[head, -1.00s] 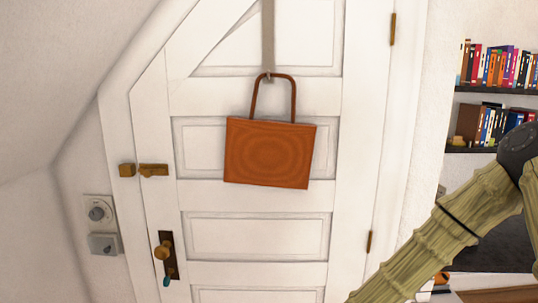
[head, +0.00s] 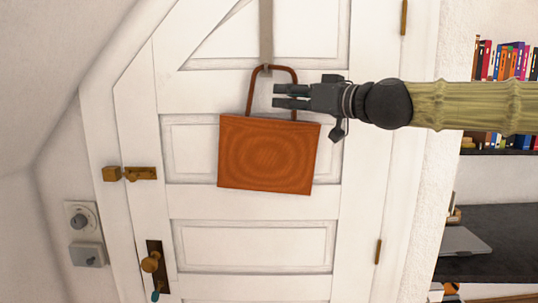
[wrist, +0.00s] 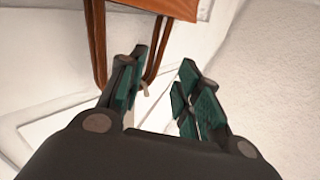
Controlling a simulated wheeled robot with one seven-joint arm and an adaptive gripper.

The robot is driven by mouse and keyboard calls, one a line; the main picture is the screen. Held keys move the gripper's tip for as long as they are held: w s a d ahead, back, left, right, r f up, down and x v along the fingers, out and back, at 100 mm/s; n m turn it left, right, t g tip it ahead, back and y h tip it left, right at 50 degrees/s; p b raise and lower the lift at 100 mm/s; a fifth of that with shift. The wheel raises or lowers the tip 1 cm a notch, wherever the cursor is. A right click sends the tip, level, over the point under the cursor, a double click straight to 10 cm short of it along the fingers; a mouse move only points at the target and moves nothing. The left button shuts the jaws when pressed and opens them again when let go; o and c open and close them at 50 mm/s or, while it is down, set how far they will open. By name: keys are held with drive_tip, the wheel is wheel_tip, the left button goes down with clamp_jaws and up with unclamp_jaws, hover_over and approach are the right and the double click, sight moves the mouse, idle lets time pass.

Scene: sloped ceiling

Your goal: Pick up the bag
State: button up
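The brown-orange bag (head: 268,160) hangs flat against the white door by its looped handle (head: 252,93) from a strap hook (head: 266,68). My gripper (head: 276,96) comes in from the right in the head view. Its fingertips overlap the inside of the handle loop, above the bag's top edge. In the wrist view the gripper (wrist: 165,88) is open with nothing between its fingers. There, the bag (wrist: 165,7) shows at the top, and its handle (wrist: 98,45) runs down beside and behind the left finger. I cannot tell whether finger and handle touch.
The white door (head: 250,205) has a brass latch (head: 140,173) and a knob (head: 150,264) at left. Wall switches (head: 80,222) are beside it, under a sloped ceiling. Bookshelves (head: 500,145) and a dark desk (head: 500,230) are at right.

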sight(257, 118)
drive_tip(key=shift+f+p+x, duration=0.1)
drive_tip(key=shift+p+x, duration=0.75)
drive_tip(key=shift+x, duration=1.8)
drive_tip(key=shift+f+p+x, duration=0.15)
drive_tip(key=shift+p+x, duration=0.7)
drive_tip(key=shift+x, duration=1.85)
drive_tip(key=shift+s, duration=0.15)
clamp_jaws()
drive_tip(key=shift+r, duration=0.1)
